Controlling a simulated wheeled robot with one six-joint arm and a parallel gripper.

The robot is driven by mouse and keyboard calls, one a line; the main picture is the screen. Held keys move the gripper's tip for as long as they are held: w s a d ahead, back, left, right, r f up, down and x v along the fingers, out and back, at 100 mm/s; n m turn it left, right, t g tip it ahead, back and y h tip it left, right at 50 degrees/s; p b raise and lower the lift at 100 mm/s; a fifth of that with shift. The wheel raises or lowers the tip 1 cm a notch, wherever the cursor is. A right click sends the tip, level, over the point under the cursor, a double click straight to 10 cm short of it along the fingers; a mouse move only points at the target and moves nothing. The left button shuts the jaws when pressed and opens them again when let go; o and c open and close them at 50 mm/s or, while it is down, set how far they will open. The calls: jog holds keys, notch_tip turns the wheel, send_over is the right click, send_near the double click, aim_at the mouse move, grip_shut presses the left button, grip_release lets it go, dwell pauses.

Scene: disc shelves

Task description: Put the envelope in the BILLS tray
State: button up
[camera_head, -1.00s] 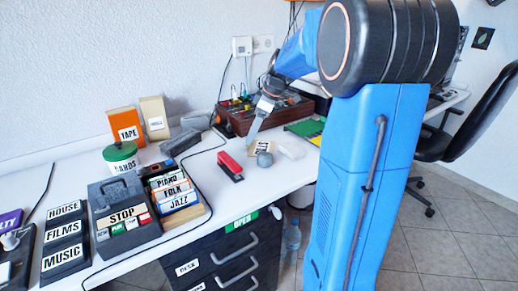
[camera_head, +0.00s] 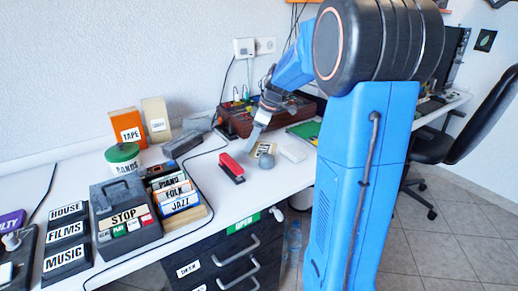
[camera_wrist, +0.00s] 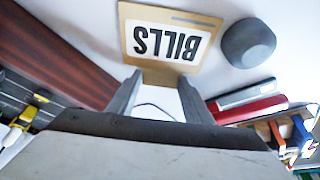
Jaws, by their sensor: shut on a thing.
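The tan BILLS tray (camera_head: 265,150) lies on the white desk beside a grey ball. In the wrist view, the BILLS tray (camera_wrist: 187,18) is ahead of my fingertips, its label upside down. My gripper (camera_head: 254,144) points down just left of the tray in the head view and above the desk. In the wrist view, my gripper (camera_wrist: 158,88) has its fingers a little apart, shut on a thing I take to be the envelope. White shows between the fingers, but I cannot tell the envelope's outline from the white desk.
The grey ball (camera_head: 267,161) and a red stapler (camera_head: 231,168) are close to the tray. A white block (camera_head: 292,153) lies to its right. A brown box with knobs (camera_head: 240,122) stands behind. A black cable runs across the desk on the left.

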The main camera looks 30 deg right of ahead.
aim_at(253, 149)
notch_tip(253, 149, up, 10)
dwell(0.6)
jog(key=shift+d, duration=0.1)
